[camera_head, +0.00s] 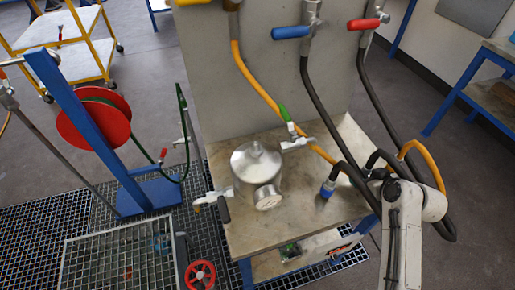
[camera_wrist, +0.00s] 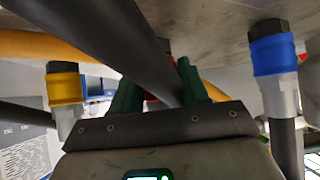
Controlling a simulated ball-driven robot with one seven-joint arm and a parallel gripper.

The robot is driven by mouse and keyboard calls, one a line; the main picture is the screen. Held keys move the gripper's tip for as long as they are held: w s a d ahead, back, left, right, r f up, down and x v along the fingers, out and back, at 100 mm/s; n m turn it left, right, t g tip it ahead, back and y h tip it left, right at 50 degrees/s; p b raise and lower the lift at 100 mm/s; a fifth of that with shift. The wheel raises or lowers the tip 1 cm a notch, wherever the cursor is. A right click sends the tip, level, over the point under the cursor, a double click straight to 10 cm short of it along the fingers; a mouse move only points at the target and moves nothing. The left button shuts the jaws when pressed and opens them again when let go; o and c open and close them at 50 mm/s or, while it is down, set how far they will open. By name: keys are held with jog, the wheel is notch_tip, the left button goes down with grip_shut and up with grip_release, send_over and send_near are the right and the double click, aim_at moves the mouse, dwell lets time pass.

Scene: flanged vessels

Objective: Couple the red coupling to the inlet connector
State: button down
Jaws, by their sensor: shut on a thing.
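In the wrist view my gripper's green fingers (camera_wrist: 160,90) are shut on the end of a dark hose (camera_wrist: 125,45). A sliver of the red coupling (camera_wrist: 151,98) shows between the fingers; the rest is hidden. In the head view my gripper is hidden behind my white arm at the bench's right edge. The steel vessel (camera_head: 255,168) stands on the bench. It has a valved connector with a green handle (camera_head: 284,112) at its right, another with a dark handle (camera_head: 224,208) at its left, and a round front flange (camera_head: 267,198). I cannot tell which is the inlet connector.
A blue coupling (camera_head: 327,188) hangs at the bench's right side; it also shows in the wrist view (camera_wrist: 272,55). A yellow coupling (camera_wrist: 65,88) is left of my gripper there. Hoses from yellow, blue (camera_head: 291,32) and red (camera_head: 364,24) handled valves loop close around my arm.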

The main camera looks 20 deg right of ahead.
aim_at(370, 169)
jog(key=shift+r+p, duration=2.1)
jog(key=shift+r, duration=0.4)
